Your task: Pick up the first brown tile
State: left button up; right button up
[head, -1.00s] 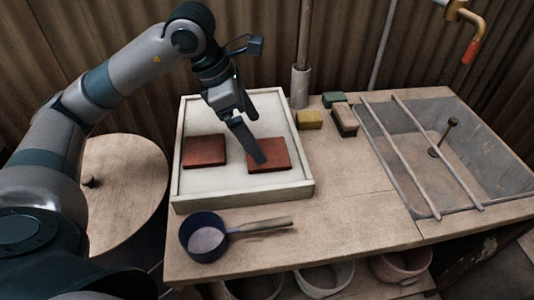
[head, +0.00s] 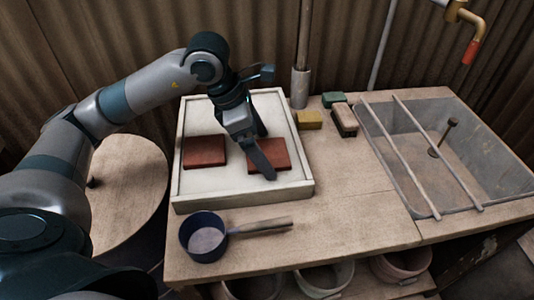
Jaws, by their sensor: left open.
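Two flat reddish-brown tiles lie in a shallow white tray (head: 240,198) on the wooden bench. The left tile (head: 204,151) lies in full view. The right tile (head: 281,153) is partly hidden behind my left gripper. My left gripper (head: 267,158) is open and points down at the right tile, with one finger in front of it and the other towards its far side. I cannot tell whether the fingers touch the tile. Nothing shows between the fingers except the tile area. My right gripper is not in view.
A dark blue pan (head: 204,250) with a wooden handle lies in front of the tray. Yellow (head: 309,120), green (head: 332,98) and brown-topped (head: 343,119) blocks sit right of it. A sink (head: 470,160) with two bars is at the right. The bench between is clear.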

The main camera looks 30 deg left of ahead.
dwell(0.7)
pick_arm(q)
jog(key=c, duration=1.3)
notch_tip(320, 180, up, 4)
jog(key=shift+r, duration=0.15)
jog(key=w+d+r, duration=0.1)
jog(key=d+r, duration=0.1)
jog(key=d, duration=0.1)
jog(key=w+d+r, duration=0.1)
jog(key=d+r, duration=0.1)
jog(key=d, duration=0.2)
jog(key=w+d+r, duration=0.1)
jog(key=d+r, duration=0.1)
jog(key=d, duration=0.2)
jog(key=shift+w+r, duration=0.3)
jog(key=shift+r, duration=0.1)
jog(key=shift+d+p, duration=0.15)
jog(key=shift+p, duration=0.2)
